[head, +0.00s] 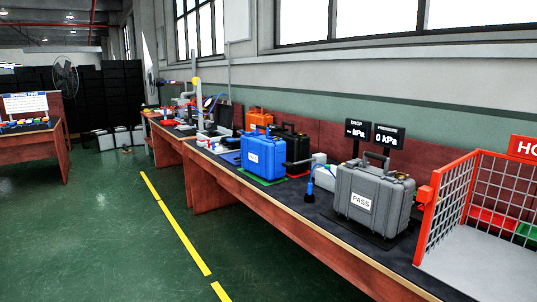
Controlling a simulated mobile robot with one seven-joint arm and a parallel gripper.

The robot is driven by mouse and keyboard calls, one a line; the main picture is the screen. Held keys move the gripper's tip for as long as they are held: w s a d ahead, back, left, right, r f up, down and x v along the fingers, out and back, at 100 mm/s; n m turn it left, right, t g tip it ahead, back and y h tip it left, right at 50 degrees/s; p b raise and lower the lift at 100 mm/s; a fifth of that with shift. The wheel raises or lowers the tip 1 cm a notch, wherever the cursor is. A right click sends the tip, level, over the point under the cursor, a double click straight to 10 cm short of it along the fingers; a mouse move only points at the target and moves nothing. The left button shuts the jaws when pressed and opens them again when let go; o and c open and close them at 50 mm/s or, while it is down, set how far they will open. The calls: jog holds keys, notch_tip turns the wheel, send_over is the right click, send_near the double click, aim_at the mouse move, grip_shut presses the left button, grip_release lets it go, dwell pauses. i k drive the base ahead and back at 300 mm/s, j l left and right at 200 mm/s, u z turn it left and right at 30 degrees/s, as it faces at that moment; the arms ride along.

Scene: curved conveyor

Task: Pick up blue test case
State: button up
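The blue test case (263,154) stands upright on a green mat (262,178) on the long workbench, near the middle of the head view. Its handle is on top and a small white label is on its front. An orange case (259,118) and a black case (290,143) stand just behind it. My gripper is not in view.
A large grey case (372,200) marked PASS stands to the right of the blue case, below two kPa displays (374,134). A red wire cage (470,205) is at the bench's right end. The green floor (110,235) left of the bench is clear.

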aim_at(263, 156)
jog(key=i+j+z, duration=0.1)
jog(key=i, duration=0.4)
jog(key=i+j, duration=0.15)
jog(key=i, duration=0.3)
jog(key=i+j+z, duration=0.15)
jog(key=i, duration=0.35)
jog(key=i+j+z, duration=0.1)
jog(key=i, duration=0.35)
jog(key=i+j, duration=0.35)
jog(key=i, duration=0.15)
jog(key=i+j+z, duration=0.1)
jog(key=i, duration=0.35)
jog(key=i+j, duration=0.15)
jog(key=i, duration=0.35)
jog(key=l+z, duration=0.05)
